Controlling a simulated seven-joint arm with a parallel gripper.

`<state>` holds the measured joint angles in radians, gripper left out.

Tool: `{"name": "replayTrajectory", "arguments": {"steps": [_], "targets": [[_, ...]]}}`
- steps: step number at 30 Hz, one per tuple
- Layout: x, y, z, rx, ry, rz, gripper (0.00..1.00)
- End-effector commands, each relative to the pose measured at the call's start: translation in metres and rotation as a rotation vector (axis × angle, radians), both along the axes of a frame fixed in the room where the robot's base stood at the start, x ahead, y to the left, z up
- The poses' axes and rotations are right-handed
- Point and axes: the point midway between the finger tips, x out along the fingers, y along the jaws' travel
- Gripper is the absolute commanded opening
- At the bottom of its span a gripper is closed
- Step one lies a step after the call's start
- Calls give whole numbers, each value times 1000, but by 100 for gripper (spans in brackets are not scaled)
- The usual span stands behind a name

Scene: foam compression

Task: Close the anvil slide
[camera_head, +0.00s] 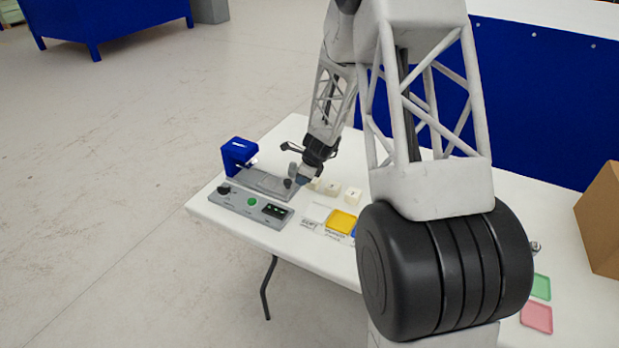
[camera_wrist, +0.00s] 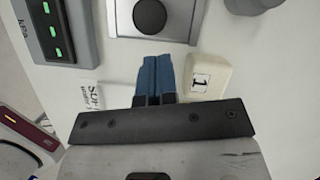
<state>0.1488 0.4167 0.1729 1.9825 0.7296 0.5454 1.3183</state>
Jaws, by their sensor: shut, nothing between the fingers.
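The anvil slide is a grey plate (camera_head: 265,181) on a low base, running right from the blue press frame (camera_head: 238,154). A dark round knob (camera_head: 288,183) stands near its right end. In the wrist view the knob (camera_wrist: 150,16) sits on the grey plate (camera_wrist: 180,22) just beyond my fingertips. My gripper (camera_head: 301,180) is low beside the knob's right side. Its blue fingers (camera_wrist: 157,60) are pressed together and empty, apart from the knob in the wrist view. How far the slide is out is hard to tell.
A control box (camera_head: 248,206) with green displays lies along the slide's front. A white block marked 1 (camera_wrist: 205,75) is close beside my fingers. More pale blocks (camera_head: 333,188) and a yellow tray (camera_head: 341,221) lie right. A cardboard box (camera_head: 602,220) stands far right.

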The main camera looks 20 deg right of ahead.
Motion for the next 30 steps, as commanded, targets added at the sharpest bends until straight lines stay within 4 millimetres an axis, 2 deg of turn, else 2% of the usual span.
{"name": "replayTrajectory", "arguments": {"steps": [6, 21, 26, 30], "targets": [[7, 11, 0, 0, -1, 0, 0], [10, 16, 0, 0, 0, 1, 0], [25, 30, 0, -1, -1, 3, 0], [45, 52, 0, 0, 0, 3, 0]]}}
